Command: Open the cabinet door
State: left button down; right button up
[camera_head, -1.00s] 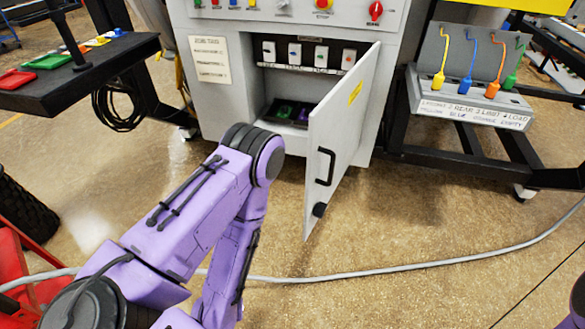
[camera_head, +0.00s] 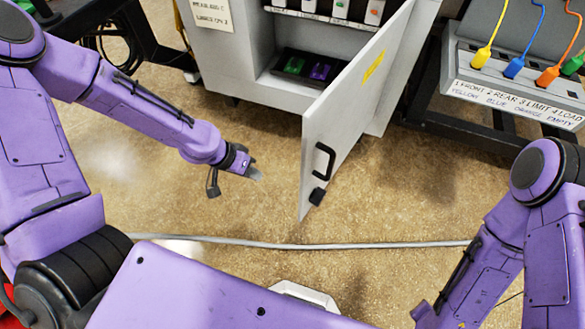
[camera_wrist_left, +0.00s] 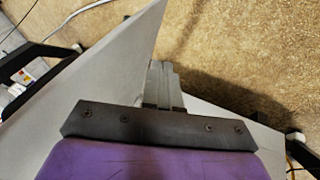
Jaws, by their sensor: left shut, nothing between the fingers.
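The grey cabinet door (camera_head: 345,105) stands swung open toward me in the head view, hinged on its right side. Its black handle (camera_head: 323,162) and black latch (camera_head: 317,196) are near its free edge. My left gripper (camera_head: 256,174) is shut and empty, to the left of the door's free edge and apart from the handle. In the left wrist view the shut fingers (camera_wrist_left: 163,85) show beside a pale panel (camera_wrist_left: 95,75), probably the door. My right arm shows at the lower right of the head view, but its gripper cannot be made out.
The cabinet's inside (camera_head: 290,50) shows a dark tray (camera_head: 309,68) with green and purple items. A sloped box (camera_head: 520,85) with coloured cables stands at the right. A grey cable (camera_head: 300,245) crosses the floor. The floor before the cabinet is otherwise clear.

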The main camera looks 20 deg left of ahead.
pick_arm(q)
notch_tip(320, 180, up, 6)
jog(key=w+m+h, duration=0.2)
jog(key=m, duration=0.1)
jog(key=w+d+f, duration=0.1)
jog(key=d+f, duration=0.7)
jog(key=d, duration=0.1)
jog(key=shift+w+d, duration=0.25)
jog(key=shift+d, duration=0.15)
jog(key=shift+d, duration=0.1)
